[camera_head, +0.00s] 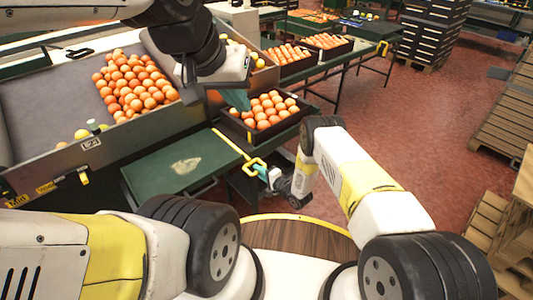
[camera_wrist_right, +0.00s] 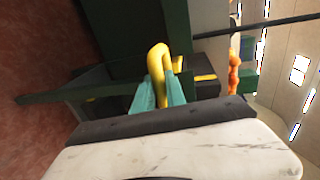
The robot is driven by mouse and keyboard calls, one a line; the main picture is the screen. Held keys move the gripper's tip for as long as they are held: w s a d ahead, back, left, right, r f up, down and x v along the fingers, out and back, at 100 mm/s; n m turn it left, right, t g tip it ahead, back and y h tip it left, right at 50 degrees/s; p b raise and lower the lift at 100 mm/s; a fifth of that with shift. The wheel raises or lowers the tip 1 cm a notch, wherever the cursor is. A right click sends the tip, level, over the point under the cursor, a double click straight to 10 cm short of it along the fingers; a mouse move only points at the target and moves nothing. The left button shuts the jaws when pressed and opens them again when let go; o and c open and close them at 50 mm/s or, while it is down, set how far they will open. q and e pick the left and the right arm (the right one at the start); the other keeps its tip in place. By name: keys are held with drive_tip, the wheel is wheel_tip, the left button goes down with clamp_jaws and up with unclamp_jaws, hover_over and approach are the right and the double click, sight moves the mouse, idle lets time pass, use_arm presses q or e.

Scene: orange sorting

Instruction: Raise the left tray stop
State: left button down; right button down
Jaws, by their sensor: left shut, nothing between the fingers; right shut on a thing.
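A yellow lever (camera_head: 232,145) with a loop handle at its near end runs along the right edge of the green table; it appears to be the tray stop. My right gripper (camera_head: 264,173) is shut on the loop with its teal fingers. In the right wrist view the yellow handle (camera_wrist_right: 157,60) passes between the teal fingers of that gripper (camera_wrist_right: 160,92). My left gripper (camera_head: 238,98) is shut and empty, above the left edge of the black tray of oranges (camera_head: 243,134). My left wrist hides part of the area behind it.
A grey sorting bin (camera_head: 38,80) with a heap of oranges (camera_head: 133,86) stands at the left. The green table (camera_head: 155,172) is mostly clear. More orange trays (camera_head: 328,46) stand behind. Red floor (camera_head: 400,125) is open to the right, with wooden pallets (camera_head: 507,110) beyond.

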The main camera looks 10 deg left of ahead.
idle(0.5)
wheel_tip(320, 180, up, 5)
drive_tip(key=shift+w+d+f, duration=0.1)
drive_tip(key=shift+f, duration=0.1)
drive_tip(key=shift+r, duration=0.2)
drive_tip(key=c, duration=1.4)
unclamp_jaws()
drive_tip(key=shift+r, duration=0.1)
